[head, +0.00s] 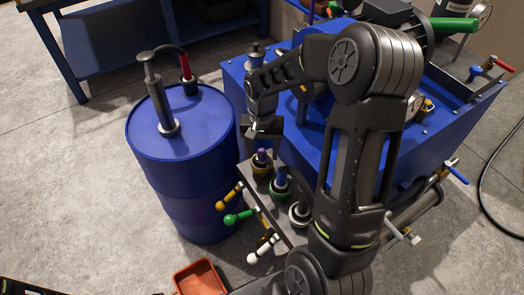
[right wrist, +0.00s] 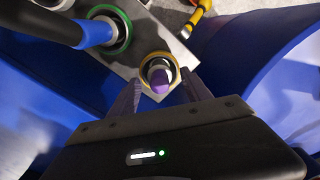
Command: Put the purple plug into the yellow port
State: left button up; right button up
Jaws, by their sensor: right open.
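The purple plug (head: 261,154) stands upright at the yellow port (head: 261,170) on a grey metal plate. In the right wrist view the purple plug (right wrist: 160,87) shows its rounded purple tip, with a grey collar inside the yellow ring of the port (right wrist: 150,56). How deep it sits is hidden. My right gripper (head: 262,133) is just above the plug. In the right wrist view my right gripper (right wrist: 160,92) is open, with one finger on either side of the plug and gaps between. My left gripper is not in view.
A blue plug (head: 280,176) stands in the green port (head: 280,193) beside it, with a white port (head: 299,213) beyond. Yellow, green and white levers (head: 240,217) stick out left. A blue barrel (head: 182,135) stands close left; the blue press (head: 300,135) is right.

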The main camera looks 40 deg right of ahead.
notch_tip(320, 180, up, 12)
jog(key=p, duration=0.1)
jog(key=shift+f, duration=0.15)
dwell(0.9)
